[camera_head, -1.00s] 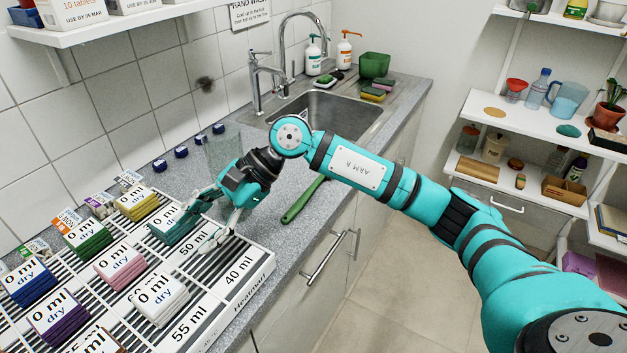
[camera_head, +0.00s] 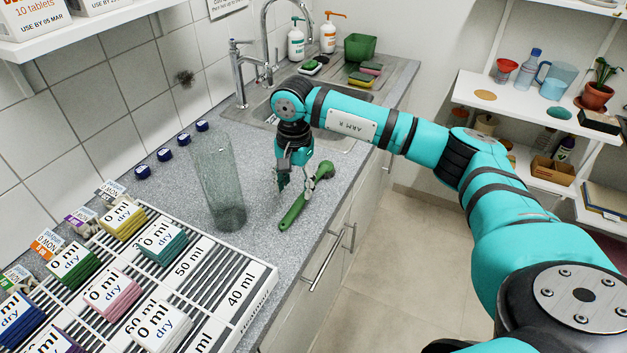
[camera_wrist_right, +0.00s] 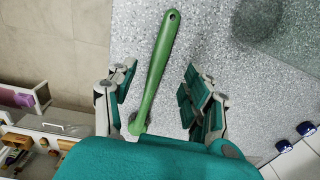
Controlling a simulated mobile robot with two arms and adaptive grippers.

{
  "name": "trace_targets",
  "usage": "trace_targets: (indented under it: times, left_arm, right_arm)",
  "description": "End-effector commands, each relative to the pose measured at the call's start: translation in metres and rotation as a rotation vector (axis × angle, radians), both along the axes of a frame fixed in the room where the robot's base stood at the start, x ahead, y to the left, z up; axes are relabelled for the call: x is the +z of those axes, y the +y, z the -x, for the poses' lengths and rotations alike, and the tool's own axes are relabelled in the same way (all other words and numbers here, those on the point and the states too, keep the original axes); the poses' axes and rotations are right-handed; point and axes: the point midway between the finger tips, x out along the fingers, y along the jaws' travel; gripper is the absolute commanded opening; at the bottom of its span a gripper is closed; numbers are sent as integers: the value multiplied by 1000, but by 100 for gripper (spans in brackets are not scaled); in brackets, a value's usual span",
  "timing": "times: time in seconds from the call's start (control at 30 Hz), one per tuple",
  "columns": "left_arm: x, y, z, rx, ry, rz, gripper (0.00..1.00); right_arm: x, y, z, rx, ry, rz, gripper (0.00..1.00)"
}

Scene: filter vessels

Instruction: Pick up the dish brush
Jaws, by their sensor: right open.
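The green dish brush (camera_head: 293,212) lies on the speckled grey counter near its front edge, its round head (camera_head: 324,170) toward the sink. My right gripper (camera_head: 293,195) is above the brush, pointing down. In the right wrist view the brush handle (camera_wrist_right: 158,70) runs between the two open fingers of the gripper (camera_wrist_right: 160,95), touching neither. The brush head is mostly hidden there behind the gripper body. My left gripper is not in view.
A tall clear glass vessel (camera_head: 220,185) stands left of my right gripper. A white rack (camera_head: 235,290) with stacked coloured filters is at the front left. Several blue caps (camera_head: 164,154) lie along the wall. The sink (camera_head: 262,110) is behind.

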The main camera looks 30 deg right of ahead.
Motion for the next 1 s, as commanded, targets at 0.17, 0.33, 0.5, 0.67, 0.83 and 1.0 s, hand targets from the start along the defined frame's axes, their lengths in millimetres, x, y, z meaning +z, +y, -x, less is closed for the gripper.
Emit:
trace_targets:
  times: [0.17,0.33,0.5,0.67,0.83,1.0]
  left_arm:
    - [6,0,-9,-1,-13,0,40]
    - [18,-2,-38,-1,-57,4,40]
    - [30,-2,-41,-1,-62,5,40]
    - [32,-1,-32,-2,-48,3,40]
    - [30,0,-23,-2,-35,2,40]
    - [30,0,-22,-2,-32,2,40]
  right_arm:
    - [-16,1,0,0,0,-1,51]
    - [-29,1,1,-1,4,0,51]
    - [-56,1,0,0,3,-2,51]
    - [-69,1,-1,-1,0,-1,51]
    - [-71,1,-1,0,-2,-1,51]
    - [-70,1,-1,0,-2,-1,34]
